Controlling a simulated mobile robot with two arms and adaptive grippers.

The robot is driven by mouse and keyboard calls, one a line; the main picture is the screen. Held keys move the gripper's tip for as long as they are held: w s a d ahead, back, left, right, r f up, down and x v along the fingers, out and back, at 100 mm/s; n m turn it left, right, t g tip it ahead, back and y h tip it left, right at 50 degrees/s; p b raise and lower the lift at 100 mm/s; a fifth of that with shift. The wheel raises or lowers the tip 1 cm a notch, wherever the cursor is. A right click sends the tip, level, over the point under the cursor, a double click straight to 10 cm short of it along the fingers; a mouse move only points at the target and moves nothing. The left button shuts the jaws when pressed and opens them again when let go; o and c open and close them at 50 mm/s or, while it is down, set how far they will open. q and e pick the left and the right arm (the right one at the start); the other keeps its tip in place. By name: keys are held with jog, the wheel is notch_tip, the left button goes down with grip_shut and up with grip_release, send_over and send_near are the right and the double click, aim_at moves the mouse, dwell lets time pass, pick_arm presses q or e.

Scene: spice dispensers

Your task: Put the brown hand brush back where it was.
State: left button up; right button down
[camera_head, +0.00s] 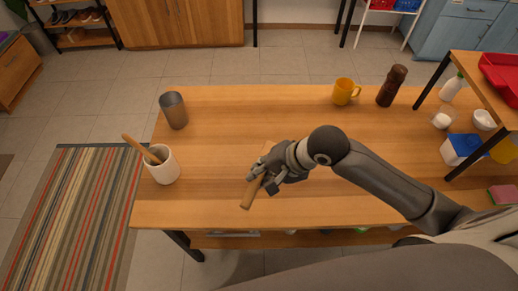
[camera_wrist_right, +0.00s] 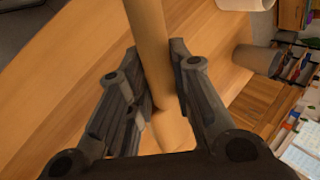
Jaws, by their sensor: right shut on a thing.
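My right gripper (camera_head: 262,180) is over the front middle of the wooden table. It is shut on a tan-brown, stick-like piece, which I take to be the brown hand brush (camera_head: 249,195). The lower end of the brush sticks out toward the table's front edge. In the right wrist view, the smooth, rounded brush (camera_wrist_right: 148,40) runs between the two fingers (camera_wrist_right: 155,100). No bristles can be made out. I cannot tell whether the brush touches the table. My left gripper is not in view.
On the table (camera_head: 230,208), a white crock (camera_head: 165,172) with a wooden-handled tool and a grey cup (camera_head: 174,111) stand at left. A yellow mug (camera_head: 344,92) and dark mill (camera_head: 391,86) stand at the back right. A raised shelf (camera_head: 478,68) is at right. The middle is clear.

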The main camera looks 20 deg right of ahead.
jog(key=w+f, duration=0.2)
jog(key=w, duration=0.2)
jog(key=w+d+f+p, duration=0.1)
jog(key=w+f, duration=0.2)
jog(key=w, duration=0.1)
jog(key=w+d+f, duration=0.1)
jog(key=w+f, duration=0.2)
jog(key=w, duration=0.1)
jog(key=shift+w+f, duration=0.7)
jog(key=shift+f, duration=0.1)
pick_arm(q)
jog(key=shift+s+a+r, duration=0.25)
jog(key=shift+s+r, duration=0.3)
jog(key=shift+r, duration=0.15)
pick_arm(e)
jog(key=shift+f, duration=1.6)
jog(key=shift+f, duration=0.1)
jog(key=c, duration=1.3)
grip_release()
jog(key=shift+d, duration=0.1)
